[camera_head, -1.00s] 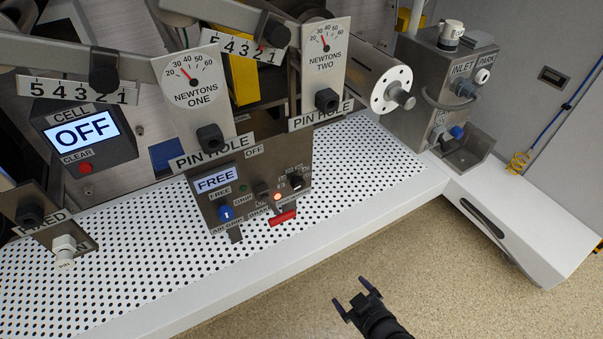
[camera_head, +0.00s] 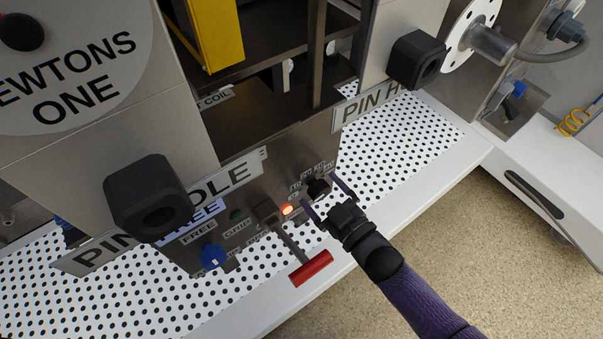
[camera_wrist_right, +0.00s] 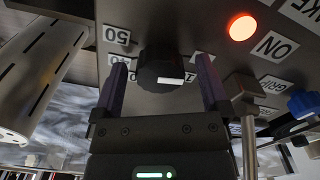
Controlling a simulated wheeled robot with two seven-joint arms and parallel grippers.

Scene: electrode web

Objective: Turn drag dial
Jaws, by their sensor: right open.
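The drag dial is a black knob (camera_head: 318,187) on the right part of the small control panel, with number labels around it. In the right wrist view the dial (camera_wrist_right: 161,68) shows a white pointer mark, and a label reading 50 is at its upper left. My right gripper (camera_head: 322,196) is open at the panel front. In the right wrist view its two fingers (camera_wrist_right: 160,80) stand on either side of the dial, with gaps visible; whether either finger touches it I cannot tell. My left gripper is not in view.
A lit orange lamp (camera_head: 287,210) and a red-handled lever (camera_head: 311,268) are just left of the dial. A blue knob (camera_head: 213,256) is farther left. Black pin-hole blocks (camera_head: 418,60) jut out above. The perforated white table (camera_head: 415,150) is clear to the right.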

